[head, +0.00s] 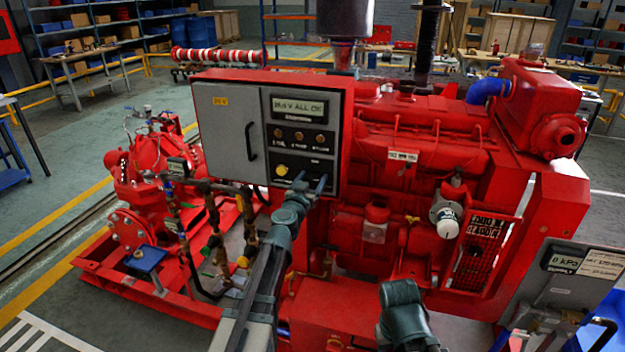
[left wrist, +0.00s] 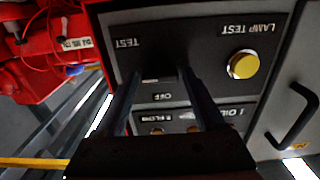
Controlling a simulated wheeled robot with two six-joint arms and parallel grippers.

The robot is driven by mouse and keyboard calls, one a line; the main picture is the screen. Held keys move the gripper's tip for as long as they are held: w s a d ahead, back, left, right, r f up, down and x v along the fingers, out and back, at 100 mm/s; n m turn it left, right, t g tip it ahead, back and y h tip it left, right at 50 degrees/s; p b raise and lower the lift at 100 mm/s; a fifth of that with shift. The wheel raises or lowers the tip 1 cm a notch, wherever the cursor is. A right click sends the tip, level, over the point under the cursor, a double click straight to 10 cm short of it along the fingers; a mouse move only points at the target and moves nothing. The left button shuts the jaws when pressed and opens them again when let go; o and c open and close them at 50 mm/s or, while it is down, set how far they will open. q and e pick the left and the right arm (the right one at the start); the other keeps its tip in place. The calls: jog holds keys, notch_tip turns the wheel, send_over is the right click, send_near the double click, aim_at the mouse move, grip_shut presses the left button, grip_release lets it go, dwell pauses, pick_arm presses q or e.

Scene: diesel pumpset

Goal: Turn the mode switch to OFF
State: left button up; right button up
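The grey control panel (head: 297,140) is on the red cabinet, with a lit display reading as all OK. In the left wrist view the panel (left wrist: 205,35) appears upside down, with TEST and OFF labels (left wrist: 163,97). A dark patch between my fingertips is where the mode switch seems to be; its handle and pointing direction cannot be made out. My left gripper (head: 311,184) is at the panel's lower right; in the wrist view (left wrist: 160,73) its two fingers are apart, on either side of that patch. I cannot tell whether they touch the switch.
A yellow LAMP TEST button (left wrist: 243,64) is beside the fingers, also seen in the head view (head: 281,170). A grey door (head: 228,135) with a black handle (head: 250,136) is left of the panel. The red engine (head: 420,160) is to the right.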

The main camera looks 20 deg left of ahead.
pick_arm(q)
grip_shut()
jog(key=shift+n, duration=0.3)
jog(key=n, duration=0.3)
jog(key=shift+a+n, duration=0.1)
jog(key=shift+n, duration=0.2)
jog(key=n, duration=0.4)
jog(key=shift+a+n, duration=0.1)
jog(key=shift+n, duration=0.2)
jog(key=n, duration=0.4)
jog(key=shift+f, duration=0.15)
jog(key=shift+n, duration=2.2)
jog(key=shift+s, duration=0.1)
